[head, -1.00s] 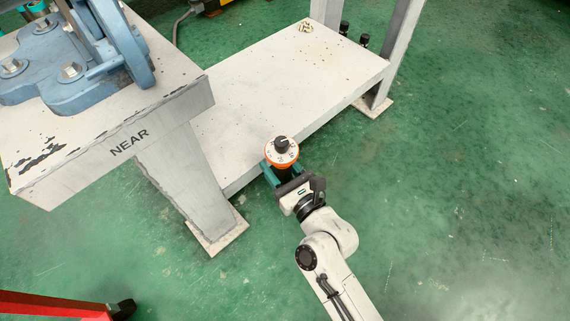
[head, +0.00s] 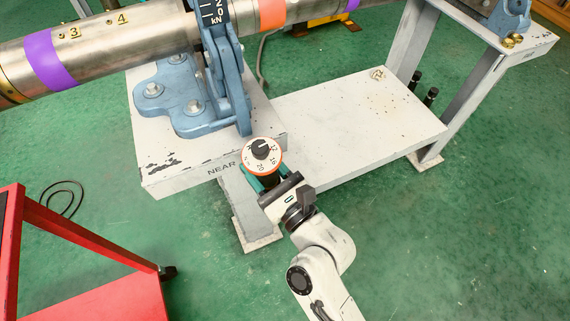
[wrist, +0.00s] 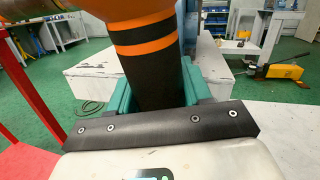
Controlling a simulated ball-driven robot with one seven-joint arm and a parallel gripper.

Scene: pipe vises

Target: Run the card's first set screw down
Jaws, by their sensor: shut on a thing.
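In the wrist view the black grip with orange bands (wrist: 150,68) stands roughly upright between the teal jaws. The steel pipe (head: 105,57) lies across the blue vise (head: 190,98) at the NEAR stand (head: 178,172). Small yellow tags 3 (head: 74,33) and 4 (head: 122,18) mark spots on the pipe, with small dark dots beside them. The card is not in view, and the tool's tip is hidden.
A red cart (head: 75,250) stands at the lower left. A low white shelf (head: 355,120) joins the near stand to the far stand (head: 490,50). A cable (head: 65,198) lies on the green floor. Open floor lies at the lower right.

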